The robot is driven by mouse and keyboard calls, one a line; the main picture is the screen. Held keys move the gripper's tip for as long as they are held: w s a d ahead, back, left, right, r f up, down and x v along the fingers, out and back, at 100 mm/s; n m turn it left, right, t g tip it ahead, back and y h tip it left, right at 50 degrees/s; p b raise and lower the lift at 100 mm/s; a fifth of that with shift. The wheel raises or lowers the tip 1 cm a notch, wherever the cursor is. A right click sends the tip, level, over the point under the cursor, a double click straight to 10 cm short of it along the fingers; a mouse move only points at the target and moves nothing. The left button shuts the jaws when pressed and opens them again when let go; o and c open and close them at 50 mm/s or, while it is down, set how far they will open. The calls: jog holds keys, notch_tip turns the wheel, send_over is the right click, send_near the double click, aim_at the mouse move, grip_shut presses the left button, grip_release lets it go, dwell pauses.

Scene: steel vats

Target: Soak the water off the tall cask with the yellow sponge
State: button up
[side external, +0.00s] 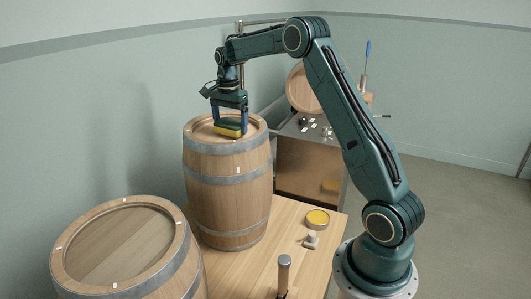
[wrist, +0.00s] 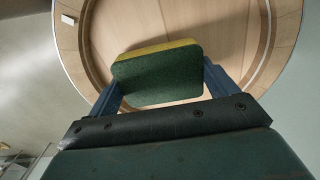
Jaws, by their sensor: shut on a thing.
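The tall cask (side external: 227,195) stands upright on the wooden table, with pale staves and grey metal hoops. My gripper (side external: 229,124) is over its recessed top and is shut on the yellow sponge (side external: 228,131). In the wrist view the sponge (wrist: 156,75) shows a dark green face and a yellow edge between the two blue fingers. It is at or just above the cask head (wrist: 150,22); I cannot tell whether it touches. No water is clearly visible on the wood, and the part under the sponge is hidden.
A shorter-looking cask (side external: 125,245) stands at the front left. A round yellow-topped tin (side external: 317,218), a small pale object (side external: 311,240) and an upright wooden handle (side external: 284,270) are on the table (side external: 262,262). A steel vat (side external: 308,172) with small items stands behind.

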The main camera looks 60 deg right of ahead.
jog(key=shift+r, duration=4.05)
jog(key=shift+a, duration=0.1)
jog(key=shift+a+r+n, duration=0.2)
jog(key=shift+a+n, duration=0.6)
jog(key=shift+a, duration=0.05)
jog(key=s+a+r+n, duration=0.1)
jog(key=s+a+n, duration=0.1)
jog(key=a+n, duration=0.6)
jog(key=s+a+r+n, duration=0.1)
jog(key=s+a+n, duration=0.1)
jog(key=a+n, duration=0.6)
jog(key=shift+s+r+n, duration=0.2)
jog(key=shift+r+n, duration=0.05)
jog(key=shift+n, duration=0.25)
jog(key=shift+r, duration=0.1)
